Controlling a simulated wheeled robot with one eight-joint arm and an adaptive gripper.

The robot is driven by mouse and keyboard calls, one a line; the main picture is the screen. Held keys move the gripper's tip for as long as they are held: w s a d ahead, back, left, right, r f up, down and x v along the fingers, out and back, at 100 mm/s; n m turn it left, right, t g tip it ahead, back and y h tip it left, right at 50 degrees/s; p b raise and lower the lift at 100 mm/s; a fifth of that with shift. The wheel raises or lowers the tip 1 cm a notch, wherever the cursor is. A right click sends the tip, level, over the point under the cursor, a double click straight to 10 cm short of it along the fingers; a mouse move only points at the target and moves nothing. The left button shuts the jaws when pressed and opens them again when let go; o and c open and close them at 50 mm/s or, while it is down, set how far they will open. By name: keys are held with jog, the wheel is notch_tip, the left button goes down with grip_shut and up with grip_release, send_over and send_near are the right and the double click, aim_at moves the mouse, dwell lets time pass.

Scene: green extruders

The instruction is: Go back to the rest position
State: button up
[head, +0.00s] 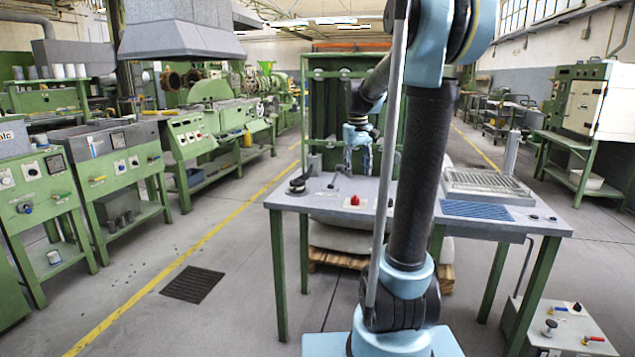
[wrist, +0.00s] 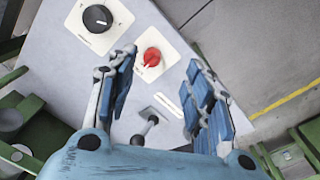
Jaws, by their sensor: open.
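My gripper (head: 357,158) hangs fingers down over the back part of the grey-topped table (head: 400,197) in the head view. In the wrist view my gripper (wrist: 163,60) is open, its blue-padded fingers spread apart with nothing between them. Below it on the panel are a red knob (wrist: 152,57) on a white plate, a black dial (wrist: 97,18) and a small lever (wrist: 147,130). The fingers appear to be above the panel; exact clearance cannot be told.
A metal tray (head: 485,182) and a blue ribbed mat (head: 477,210) occupy the table's right side. Green machines (head: 110,165) line the left. A control box (head: 565,330) stands at the lower right. Open floor (head: 225,235) lies left of the table.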

jog(key=s+f+m, duration=0.1)
jog(key=s+f, duration=0.1)
jog(key=s, duration=0.6)
jog(key=s+f, duration=0.3)
jog(key=s, duration=0.6)
jog(key=s+f+m+t, duration=0.1)
jog(key=s+f, duration=1.1)
jog(key=s, duration=0.2)
jog(key=shift+d+f+m+t, duration=0.2)
jog(key=shift+m+t, duration=0.2)
